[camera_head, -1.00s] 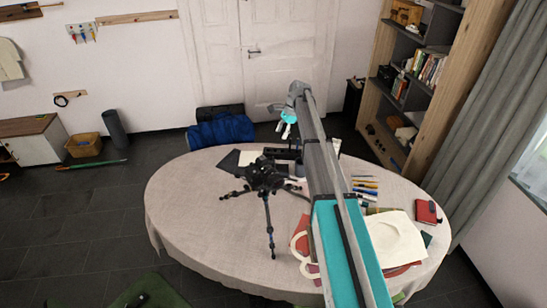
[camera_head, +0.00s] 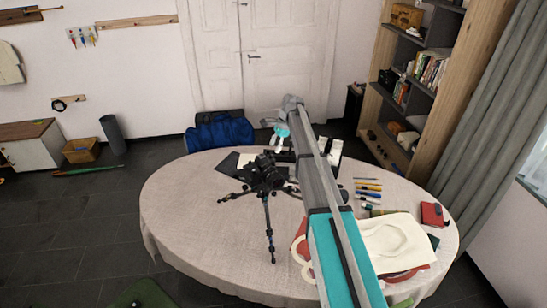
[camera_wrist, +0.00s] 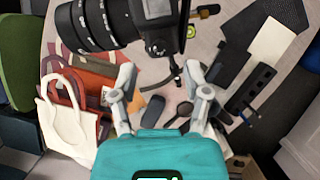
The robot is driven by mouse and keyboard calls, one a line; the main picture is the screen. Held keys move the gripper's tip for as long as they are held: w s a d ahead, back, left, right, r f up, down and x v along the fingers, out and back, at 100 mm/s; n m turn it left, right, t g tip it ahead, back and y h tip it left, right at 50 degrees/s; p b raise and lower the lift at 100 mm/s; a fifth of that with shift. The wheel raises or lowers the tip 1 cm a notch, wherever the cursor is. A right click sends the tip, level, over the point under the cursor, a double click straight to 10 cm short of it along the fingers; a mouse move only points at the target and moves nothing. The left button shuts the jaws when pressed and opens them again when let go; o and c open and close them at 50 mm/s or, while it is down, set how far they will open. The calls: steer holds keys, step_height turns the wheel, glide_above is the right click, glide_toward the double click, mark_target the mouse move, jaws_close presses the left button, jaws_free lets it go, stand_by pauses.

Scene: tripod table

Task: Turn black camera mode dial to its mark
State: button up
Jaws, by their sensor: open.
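The black camera (camera_head: 267,172) stands on a small spread-legged tripod (camera_head: 270,228) on the round table. In the wrist view the camera body (camera_wrist: 147,14) and its big ribbed lens (camera_wrist: 88,25) fill the top. A small dark round knob (camera_wrist: 158,49), which looks like the mode dial, sits on the body edge facing my gripper; its mark is too small to read. My gripper (camera_wrist: 160,72) is open and empty, its fingers on either side below the dial, apart from it. In the head view my gripper (camera_head: 280,133) is behind the camera, to its upper right.
The table (camera_head: 190,215) has a pale cloth. A shelf (camera_head: 425,90) stands behind right. The table's left side is clear.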

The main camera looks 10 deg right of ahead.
mark_target(271, 155)
steer(key=shift+b+x, duration=1.3)
steer(key=shift+x, duration=0.45)
jaws_close()
